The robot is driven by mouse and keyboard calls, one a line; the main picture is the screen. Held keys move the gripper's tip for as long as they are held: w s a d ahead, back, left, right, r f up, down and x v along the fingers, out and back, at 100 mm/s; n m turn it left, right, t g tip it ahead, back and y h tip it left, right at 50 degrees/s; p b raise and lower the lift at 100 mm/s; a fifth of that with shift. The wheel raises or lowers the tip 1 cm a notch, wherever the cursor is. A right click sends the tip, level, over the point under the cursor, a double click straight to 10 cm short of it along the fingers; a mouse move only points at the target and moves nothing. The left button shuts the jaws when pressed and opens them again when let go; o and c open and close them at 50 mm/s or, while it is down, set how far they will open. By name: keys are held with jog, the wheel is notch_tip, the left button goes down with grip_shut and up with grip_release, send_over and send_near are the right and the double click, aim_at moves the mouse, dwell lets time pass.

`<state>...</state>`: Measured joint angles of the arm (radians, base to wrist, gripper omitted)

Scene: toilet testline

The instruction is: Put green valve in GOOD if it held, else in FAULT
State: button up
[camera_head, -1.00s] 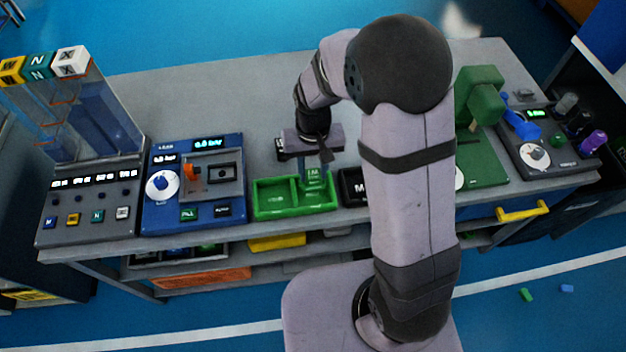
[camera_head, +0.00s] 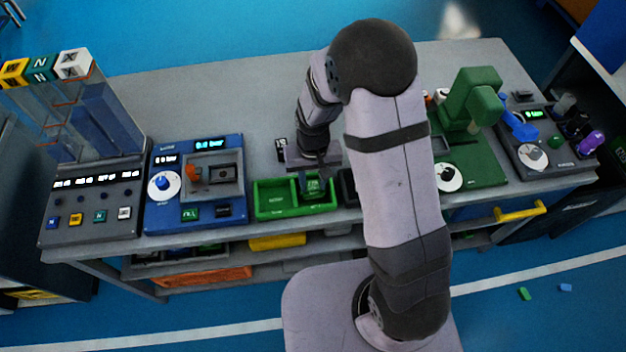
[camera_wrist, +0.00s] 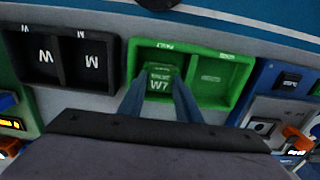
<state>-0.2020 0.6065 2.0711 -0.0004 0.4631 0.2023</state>
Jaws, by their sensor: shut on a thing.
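The green valve (camera_wrist: 160,82), a small block marked W7, is between my gripper's fingers. My gripper (camera_head: 315,184) is shut on it, pointing down over the right compartment of the green two-part tray (camera_head: 262,216) in the head view. In the wrist view this is the left compartment of the tray (camera_wrist: 250,62), and its wall label appears to read FAULT. The valve is low, at or inside that compartment; I cannot tell whether it touches the floor. The other compartment (camera_head: 275,198) looks empty; its lettering is too small to read surely.
The blue leak station (camera_head: 160,214) stands left of the tray in the head view. A black two-part tray (camera_wrist: 62,62) marked M and W is beside it in the wrist view. A green press (camera_head: 470,100) stands farther right.

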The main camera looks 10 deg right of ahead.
aim_at(316, 187)
jog(key=shift+f, duration=0.15)
jog(key=o, duration=1.3)
jog(key=shift+c, duration=0.2)
notch_tip(316, 187, up, 12)
jog(key=b, duration=0.3)
jog(key=s+d+f, duration=0.1)
jog(key=s+d, duration=0.2)
jog(key=s, duration=0.4)
jog(key=s+d, duration=0.4)
jog(key=s, duration=0.2)
jog(key=shift+s+d+f, duration=0.15)
jog(key=shift+s+f, duration=0.25)
